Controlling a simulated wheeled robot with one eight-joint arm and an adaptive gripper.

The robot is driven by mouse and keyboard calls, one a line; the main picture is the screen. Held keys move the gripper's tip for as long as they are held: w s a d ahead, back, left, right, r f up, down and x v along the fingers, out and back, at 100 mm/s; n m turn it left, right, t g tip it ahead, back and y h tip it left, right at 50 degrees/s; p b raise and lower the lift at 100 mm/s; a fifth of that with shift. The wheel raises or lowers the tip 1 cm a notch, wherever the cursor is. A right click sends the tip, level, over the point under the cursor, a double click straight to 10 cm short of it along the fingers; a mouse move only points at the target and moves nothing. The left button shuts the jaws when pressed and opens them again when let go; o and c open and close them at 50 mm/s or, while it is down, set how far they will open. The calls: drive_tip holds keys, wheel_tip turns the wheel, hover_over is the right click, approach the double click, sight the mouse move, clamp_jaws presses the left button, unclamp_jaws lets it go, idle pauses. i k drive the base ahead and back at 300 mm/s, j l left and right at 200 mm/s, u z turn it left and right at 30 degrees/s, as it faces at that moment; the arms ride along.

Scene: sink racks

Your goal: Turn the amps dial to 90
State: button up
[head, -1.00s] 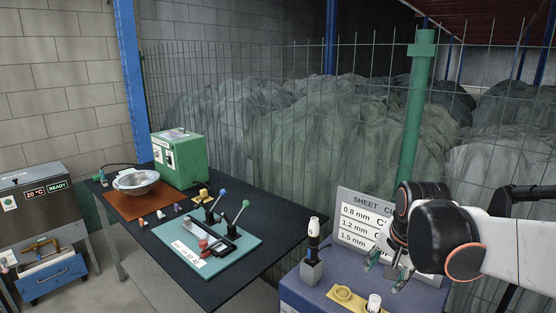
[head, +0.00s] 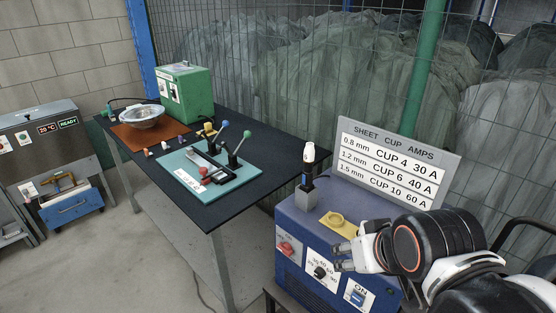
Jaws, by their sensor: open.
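The blue machine (head: 305,222) stands at lower right, its front face turned toward me. A black knob (head: 320,272) on a white plate with numbers is on that face and looks like the amps dial; its setting is too small to read. My gripper (head: 340,257) is open and empty. In the picture its fingers are just up and right of the black knob, over the plate's upper right edge and hiding some of it. I cannot tell whether they touch.
A red knob (head: 286,248) is left of the dial and an ON switch (head: 357,295) is right of it. A sheet-cup-amps sign (head: 400,160), a torch-like tool (head: 308,170) and a yellow holder (head: 338,223) are on top. A black workbench (head: 260,165) stands to the left.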

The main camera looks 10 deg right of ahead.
sight(320, 273)
drive_tip(key=k, duration=0.25)
drive_tip(key=k+u, duration=0.15)
drive_tip(key=u, duration=0.2)
drive_tip(key=k+u, duration=0.15)
drive_tip(key=u, duration=0.2)
drive_tip(key=k+j+u, duration=0.1)
drive_tip(key=u, duration=0.25)
drive_tip(key=k+l+u, duration=0.25)
drive_tip(key=u, duration=0.15)
drive_tip(key=k+l+u, duration=0.4)
drive_tip(key=i+j, duration=0.05)
drive_tip(key=i, duration=0.05)
